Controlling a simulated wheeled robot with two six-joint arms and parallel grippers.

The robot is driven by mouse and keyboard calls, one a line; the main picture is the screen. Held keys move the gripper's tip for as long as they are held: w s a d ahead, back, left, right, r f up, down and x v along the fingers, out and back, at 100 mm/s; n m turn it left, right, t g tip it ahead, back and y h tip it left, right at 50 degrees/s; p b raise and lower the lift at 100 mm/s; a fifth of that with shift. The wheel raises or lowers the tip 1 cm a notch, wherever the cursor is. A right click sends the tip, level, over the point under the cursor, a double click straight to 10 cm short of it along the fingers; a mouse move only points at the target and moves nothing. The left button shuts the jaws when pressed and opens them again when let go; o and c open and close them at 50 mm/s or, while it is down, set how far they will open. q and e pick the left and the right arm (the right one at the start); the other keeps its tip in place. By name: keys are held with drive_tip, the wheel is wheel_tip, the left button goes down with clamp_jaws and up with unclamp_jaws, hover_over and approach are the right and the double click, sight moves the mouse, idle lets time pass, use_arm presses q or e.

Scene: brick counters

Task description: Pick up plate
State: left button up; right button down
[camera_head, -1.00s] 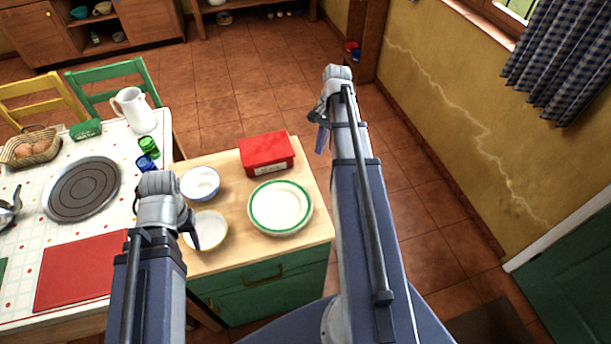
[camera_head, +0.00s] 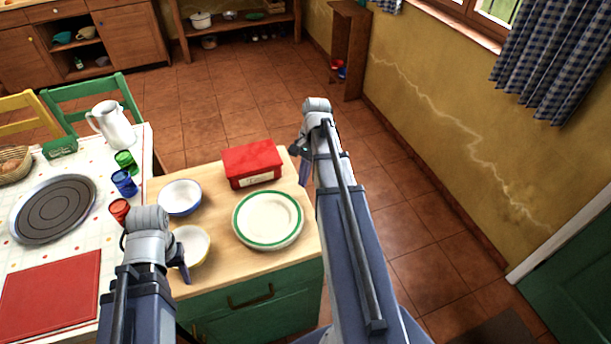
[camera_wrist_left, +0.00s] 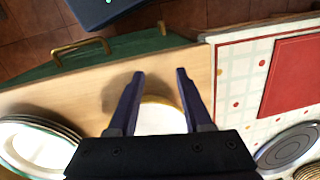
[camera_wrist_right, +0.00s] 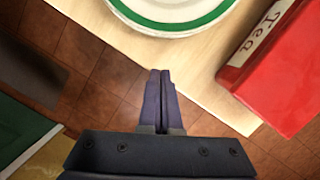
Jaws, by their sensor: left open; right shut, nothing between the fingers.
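A white plate with a green rim (camera_head: 268,219) lies on the wooden counter, and appears to top a small stack. The stack's edges show in the left wrist view (camera_wrist_left: 36,143), and the plate also shows in the right wrist view (camera_wrist_right: 172,12). My left gripper (camera_wrist_left: 160,80) is open and empty, above the counter by a yellow-rimmed bowl (camera_head: 190,246), left of the plate. My right gripper (camera_wrist_right: 160,75) is shut and empty, just off the counter's right edge, to the right of the plate and apart from it.
A red tea box (camera_head: 252,164) stands behind the plate, and a blue-rimmed bowl (camera_head: 180,198) stands left of it. Open floor lies to the right.

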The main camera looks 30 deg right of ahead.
sight(281, 208)
use_arm(q)
drive_tip(key=shift+f+p, duration=0.15)
drive_tip(key=shift+p, duration=0.2)
use_arm(e)
drive_tip(key=a, duration=0.1)
drive_tip(key=s+a, duration=0.1)
drive_tip(key=a, duration=0.1)
drive_tip(key=shift+s+a+f, duration=0.1)
drive_tip(key=shift+a+f, duration=0.05)
drive_tip(key=shift+a, duration=0.3)
drive_tip(key=a, duration=0.1)
drive_tip(key=s+a, duration=0.1)
drive_tip(key=a, duration=0.3)
drive_tip(key=shift+s+a, duration=0.2)
drive_tip(key=shift+s, duration=0.1)
drive_tip(key=shift+w+d, duration=0.1)
drive_tip(key=shift+d, duration=0.15)
